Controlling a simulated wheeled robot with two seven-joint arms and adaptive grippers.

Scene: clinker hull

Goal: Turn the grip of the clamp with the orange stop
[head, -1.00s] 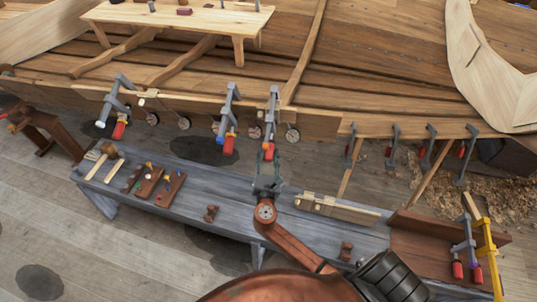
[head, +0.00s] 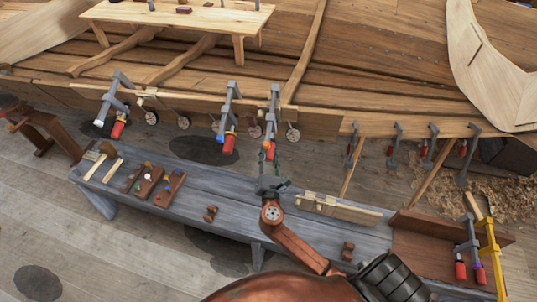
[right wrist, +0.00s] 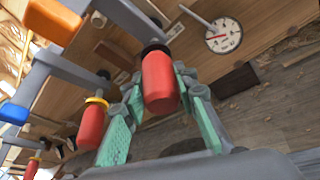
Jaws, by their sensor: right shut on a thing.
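The clamp with the orange stop (head: 274,105) is grey and hangs on the hull's lower plank, rightmost of three neighbouring clamps. Its orange stop (right wrist: 50,18) shows at the top left of the right wrist view. Its red grip (right wrist: 161,82) hangs between the green finger pads of my right gripper (right wrist: 163,118), which is shut on it. In the head view my right gripper (head: 270,178) is directly below this clamp and covers part of the grip. My left gripper is not in view.
A clamp with a blue stop (head: 229,105) hangs close on the left, its red grip (right wrist: 92,124) near my fingers. A white-stop clamp (head: 113,98) hangs farther left. A round gauge (right wrist: 224,36) is on the right. A grey bench (head: 200,170) stands below.

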